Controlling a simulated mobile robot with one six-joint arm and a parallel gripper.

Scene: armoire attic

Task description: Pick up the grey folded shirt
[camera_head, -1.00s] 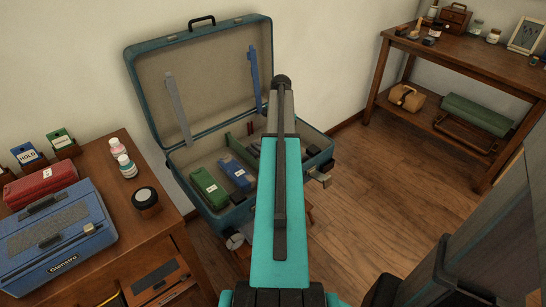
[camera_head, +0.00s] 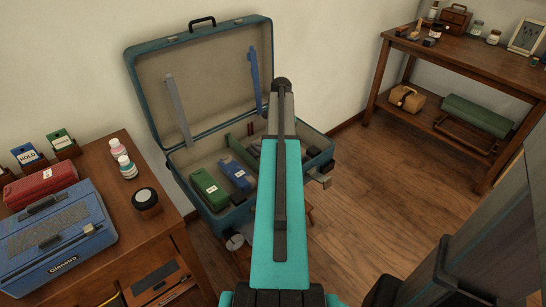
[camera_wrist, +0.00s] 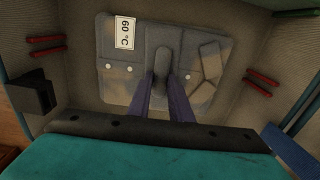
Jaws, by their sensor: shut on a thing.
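The grey folded shirt (camera_wrist: 120,68) lies flat in the wrist view, with a white "60 °C" label, several pale buttons and a lighter folded patch on its right. My gripper (camera_wrist: 165,84) reaches in from below, its two dark purple fingers shut on a raised grey part at the shirt's middle. I cannot tell whether the shirt is clear of the surface beneath. In the head view my arm covers the gripper and the shirt, over the right half of the open teal suitcase (camera_head: 190,98).
Red clips (camera_wrist: 258,88) sit on both sides of the shirt. A green box (camera_head: 209,189) and a blue box (camera_head: 238,174) lie in the suitcase's left half. A wooden cabinet (camera_head: 105,270) with a blue toolbox (camera_head: 60,245) stands at left. Open floor (camera_head: 375,200) is at right.

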